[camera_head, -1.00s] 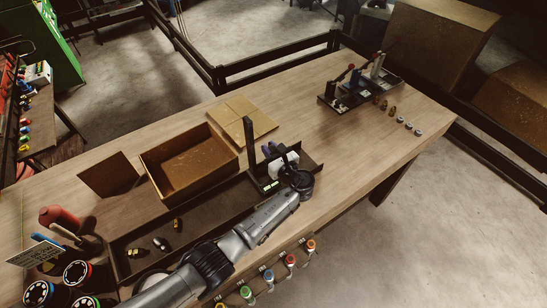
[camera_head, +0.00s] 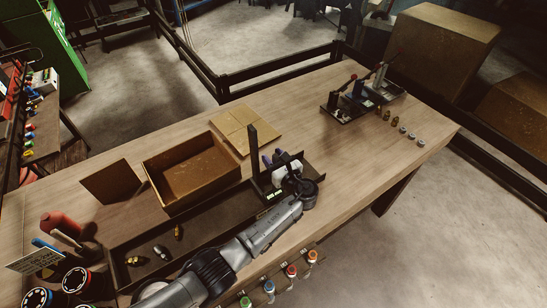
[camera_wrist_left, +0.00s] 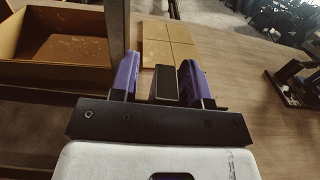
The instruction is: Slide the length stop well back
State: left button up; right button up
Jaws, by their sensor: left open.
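My left gripper (camera_head: 270,159) is at the dark fixture (camera_head: 318,178) with a tall upright post (camera_head: 256,152) near the middle of the bench. In the left wrist view its two purple fingers (camera_wrist_left: 159,75) stand apart. A small dark block (camera_wrist_left: 166,84) with a lighter rim shows between them, with a narrow gap visible at each side. This block appears to be the length stop, but I cannot tell for sure. Contact with the fingers is not clear. The white gripper body and wrist hide much of the fixture in the head view. My right gripper is out of view.
An open cardboard box (camera_head: 194,170) stands left of the fixture, with a flat cardboard sheet (camera_head: 246,129) behind. A long dark tray (camera_head: 205,232) lies in front of the box. A lever device (camera_head: 366,97) with red knobs stands at the far right. Bench right of the fixture is clear.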

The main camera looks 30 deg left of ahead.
pick_arm(q)
jog(key=b+v, duration=0.1)
jog(key=v, duration=1.3)
jog(key=shift+w, duration=0.1)
